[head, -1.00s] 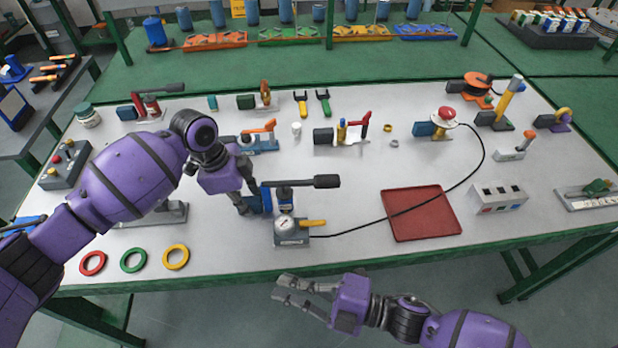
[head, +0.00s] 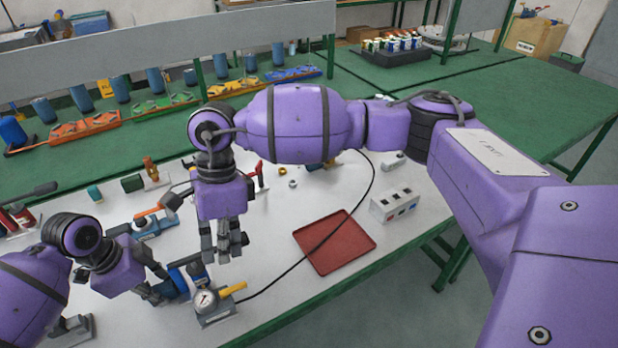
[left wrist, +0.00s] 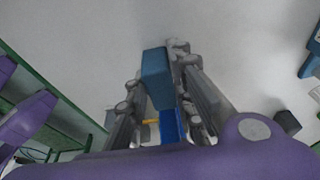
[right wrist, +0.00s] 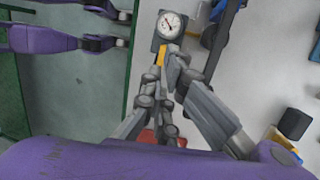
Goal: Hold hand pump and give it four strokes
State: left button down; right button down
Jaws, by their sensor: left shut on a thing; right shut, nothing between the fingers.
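The hand pump stands near the table's front edge, with a blue body (head: 178,282), a round pressure gauge (head: 205,301) and a yellow lever (head: 232,290). My left gripper (head: 152,293) is shut on the pump's blue body from the left. In the left wrist view the blue body (left wrist: 157,78) lies between its fingers. My right gripper (head: 225,255) is shut and empty, pointing down just above the pump. In the right wrist view the gauge (right wrist: 171,24) and yellow lever (right wrist: 162,55) show beyond its fingertips. The dark pump handle is mostly hidden by the right gripper in the head view.
A black hose (head: 290,268) runs from the pump across a red tray (head: 335,242). A grey socket box (head: 395,206) is right of the tray.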

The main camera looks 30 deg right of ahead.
jog(key=w+d+r, duration=0.1)
jog(key=w+d+r+t+h, duration=0.1)
jog(key=w+r, duration=0.1)
jog(key=w+d+r+t+h, duration=0.1)
jog(key=w+r, duration=0.1)
jog(key=shift+w+d+n, duration=0.25)
jog(key=shift+d+n, duration=0.05)
jog(key=shift+d, duration=0.05)
jog(key=shift+f, duration=3.35)
jog(key=shift+f, duration=0.1)
jog(key=shift+f, duration=1.9)
jog(key=shift+r, duration=2)
